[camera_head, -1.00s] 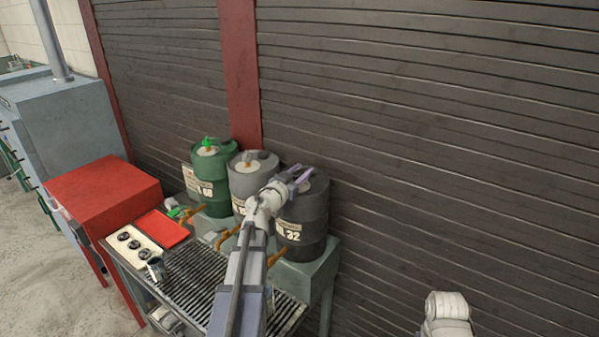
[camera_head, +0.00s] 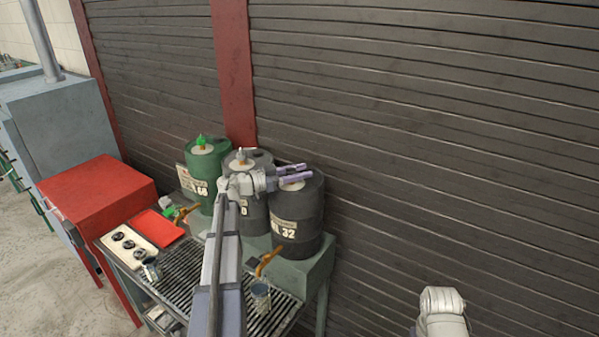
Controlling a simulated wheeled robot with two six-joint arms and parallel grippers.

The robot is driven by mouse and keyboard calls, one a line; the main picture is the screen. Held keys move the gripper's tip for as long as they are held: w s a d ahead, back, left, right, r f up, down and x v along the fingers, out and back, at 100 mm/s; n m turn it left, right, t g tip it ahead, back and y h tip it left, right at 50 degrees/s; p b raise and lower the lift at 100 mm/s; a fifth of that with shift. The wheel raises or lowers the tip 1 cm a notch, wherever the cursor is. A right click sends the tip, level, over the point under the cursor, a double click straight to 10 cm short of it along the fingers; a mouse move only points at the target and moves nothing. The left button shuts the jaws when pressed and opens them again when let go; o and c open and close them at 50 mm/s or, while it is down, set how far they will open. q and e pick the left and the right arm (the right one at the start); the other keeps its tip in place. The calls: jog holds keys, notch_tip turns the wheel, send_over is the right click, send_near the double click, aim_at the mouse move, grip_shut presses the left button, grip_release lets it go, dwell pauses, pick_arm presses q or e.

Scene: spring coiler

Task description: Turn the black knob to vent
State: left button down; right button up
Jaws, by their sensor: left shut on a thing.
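Three drums stand in a row on a raised stand: a green one (camera_head: 208,170), a grey one (camera_head: 254,212) and a black one (camera_head: 298,213) marked 32. My left gripper (camera_head: 309,172) is over the top of the black drum, its fingers pointing right and almost closed together. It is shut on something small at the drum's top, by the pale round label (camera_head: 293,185). The black knob itself is hidden by the fingers. The green knob (camera_head: 201,140) and the grey knob (camera_head: 240,154) show upright on their drums. My right gripper is out of view; only part of my right arm shows.
Orange-handled taps (camera_head: 266,262) stick out below the drums. A glass jar (camera_head: 261,297) and a cup (camera_head: 151,270) stand on the slatted bench (camera_head: 184,273). A red tray (camera_head: 159,227) and a panel with black dials (camera_head: 127,244) lie left. A slatted wall (camera_head: 430,130) is behind.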

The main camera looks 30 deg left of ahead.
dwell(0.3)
pick_arm(q)
jog(key=shift+c, duration=2.3)
grip_release()
jog(key=shift+v, duration=3.85)
jog(key=shift+a, duration=0.1)
